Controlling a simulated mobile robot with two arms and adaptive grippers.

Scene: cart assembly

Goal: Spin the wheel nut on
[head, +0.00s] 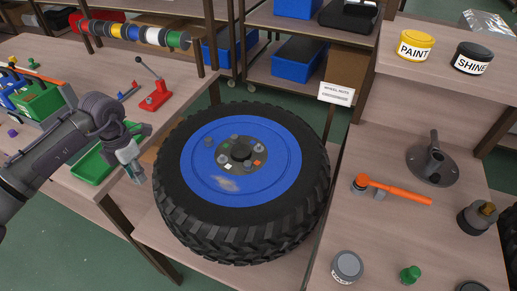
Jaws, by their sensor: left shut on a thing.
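A big black tire with a blue wheel disc (266,193) lies flat on the wooden bench. At its middle is a dark hub (240,151) with several small grey, white and orange pieces around it; I cannot tell which are nuts. My left gripper (138,174) points down just left of the tire, apart from it, over the gap beside the left table. It is shut on a small grey thing, too small and partly hidden to tell if it is the wheel nut. My right gripper is not in view.
A green tray (92,168) and a red lever tool (155,97) are on the left table. A sign (336,93) stands behind the tire.

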